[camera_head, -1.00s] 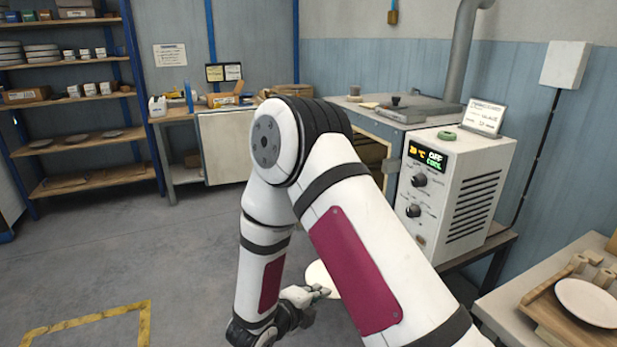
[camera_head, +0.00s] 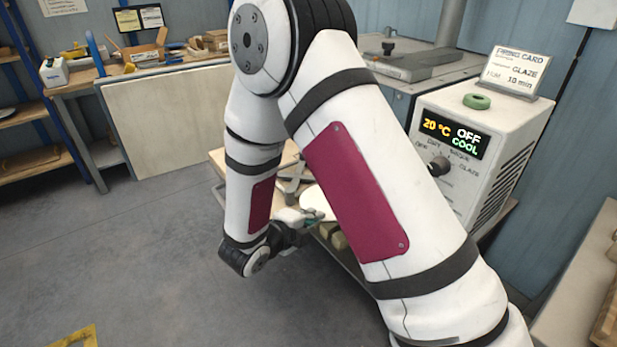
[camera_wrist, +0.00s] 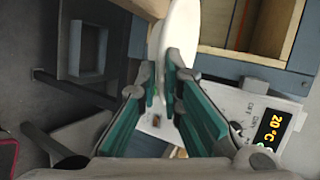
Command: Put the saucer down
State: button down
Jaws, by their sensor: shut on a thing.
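The white saucer (camera_head: 318,203) is held in my gripper (camera_head: 306,217), partly hidden behind my arm in the head view. In the wrist view the saucer (camera_wrist: 180,35) stands nearly edge-on, and the teal fingers of my gripper (camera_wrist: 160,85) are shut on its near rim. The dryer's control box (camera_head: 470,165) is to the right, reading 20 °C, OFF and COOL. The control box also shows in the wrist view (camera_wrist: 255,115). My arm hides much of the dryer's front in the head view.
A wood-lined opening (camera_wrist: 222,22) lies right of the saucer in the wrist view. A workbench (camera_head: 150,75) stands at the back left. The floor at left is clear.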

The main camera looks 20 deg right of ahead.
jog(key=w+r+b, duration=0.2)
jog(key=r+b, duration=0.1)
jog(key=b, duration=0.1)
jog(key=shift+w+a+b, duration=0.15)
jog(key=shift+w+b, duration=0.15)
jog(key=shift+b, duration=0.05)
jog(key=shift+a+r+b, duration=0.15)
jog(key=shift+r+b, duration=0.55)
jog(key=shift+b, duration=0.35)
jog(key=shift+w+a, duration=0.1)
jog(key=shift+w, duration=0.05)
jog(key=b, duration=0.2)
send_over(283, 189)
jog(key=shift+f, duration=0.65)
jog(key=shift+f+b, duration=0.45)
jog(key=shift+f, duration=1.25)
jog(key=shift+f, duration=0.1)
jog(key=c, duration=1.7)
grip_release()
jog(key=p+v, duration=0.2)
jog(key=v, duration=1)
